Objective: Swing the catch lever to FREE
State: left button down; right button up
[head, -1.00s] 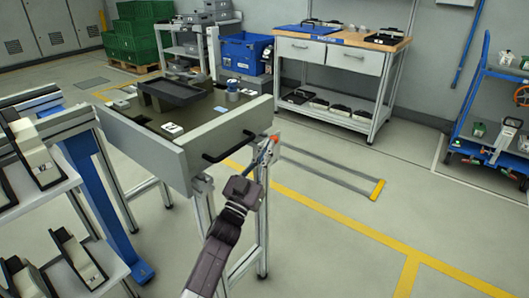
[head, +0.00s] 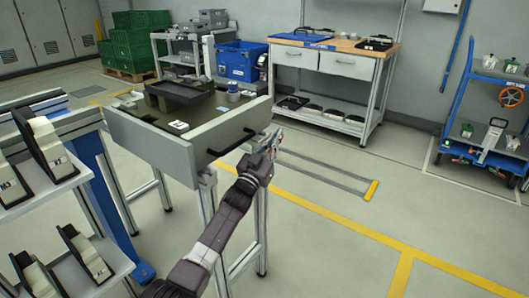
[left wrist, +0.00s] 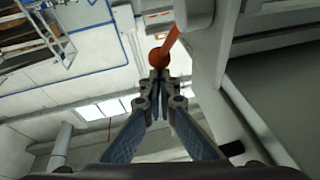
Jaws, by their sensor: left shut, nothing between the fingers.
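The catch lever is an orange-red rod with a ball knob (left wrist: 158,58) in the left wrist view. It slopes down from a grey housing at the upper right. My left gripper (left wrist: 158,76) is shut and empty, its fingertips just below the knob in the picture; I cannot tell whether they touch it. The lever is mostly hidden there. FREE markings are not readable. My right gripper is not in view.
A rack with white and black items (head: 45,140) stands at the left. A workbench (head: 335,48) and a blue cart (head: 490,120) are at the back. Floor to the right is clear.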

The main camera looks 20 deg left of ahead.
pick_arm(q)
jog(key=shift+w+d+f+g, duration=0.1)
jog(key=shift+w+d+g, duration=0.1)
jog(key=shift+w+g, duration=0.2)
jog(key=shift+w+d+f+g, duration=0.15)
jog(key=shift+w+g, duration=0.15)
jog(key=shift+w, duration=0.2)
jog(key=shift+w+f, duration=0.1)
jog(key=shift+f, duration=0.05)
jog(key=shift+w+d+f, duration=0.2)
jog(key=shift+w+f, duration=0.1)
jog(key=shift+w, duration=0.15)
dwell(0.8)
jog(key=v, duration=1.2)
jog(key=shift+r, duration=0.15)
